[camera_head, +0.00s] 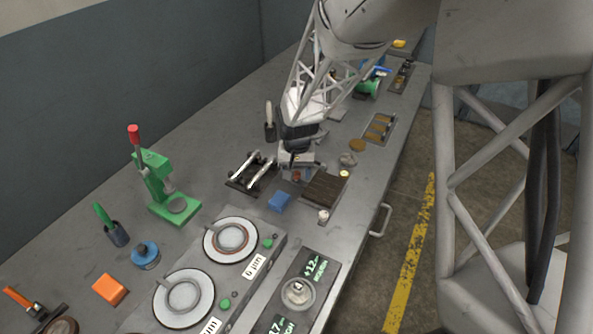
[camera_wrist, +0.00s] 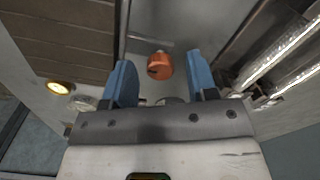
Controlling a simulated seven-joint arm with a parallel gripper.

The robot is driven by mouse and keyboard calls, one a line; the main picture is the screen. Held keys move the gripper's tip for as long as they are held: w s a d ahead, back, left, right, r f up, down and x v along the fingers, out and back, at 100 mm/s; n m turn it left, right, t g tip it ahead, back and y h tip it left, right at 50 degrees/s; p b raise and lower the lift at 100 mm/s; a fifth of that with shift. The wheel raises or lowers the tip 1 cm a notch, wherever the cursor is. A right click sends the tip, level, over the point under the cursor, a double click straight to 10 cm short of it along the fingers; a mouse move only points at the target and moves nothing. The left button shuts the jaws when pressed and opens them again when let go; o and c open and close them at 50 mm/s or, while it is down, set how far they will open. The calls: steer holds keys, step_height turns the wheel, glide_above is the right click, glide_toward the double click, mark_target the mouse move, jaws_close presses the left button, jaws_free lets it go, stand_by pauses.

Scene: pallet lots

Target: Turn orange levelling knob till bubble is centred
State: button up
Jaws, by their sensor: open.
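The orange knob (camera_wrist: 160,66) shows in the wrist view between the tips of my two blue fingers, with a gap on each side. It has a small notch or mark on its side. In the head view the knob (camera_head: 296,177) is a small reddish spot just below my gripper (camera_head: 293,158). My gripper (camera_wrist: 159,60) is open and empty, pointing down at the knob; whether the tips reach its height I cannot tell. A small round yellow disc with a pale middle (camera_wrist: 60,88), perhaps the bubble vial, sits left of my fingers. The bubble's position is too small to read.
A dark ribbed plate (camera_head: 325,188) lies close to the knob. A green press (camera_head: 165,190) and dial plates (camera_head: 231,240) stand further along the bench.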

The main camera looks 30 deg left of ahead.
steer(key=c, duration=0.9)
steer(key=shift+n, duration=0.3)
steer(key=shift+r+n, duration=0.1)
steer(key=shift+n, duration=3)
steer(key=o, duration=0.9)
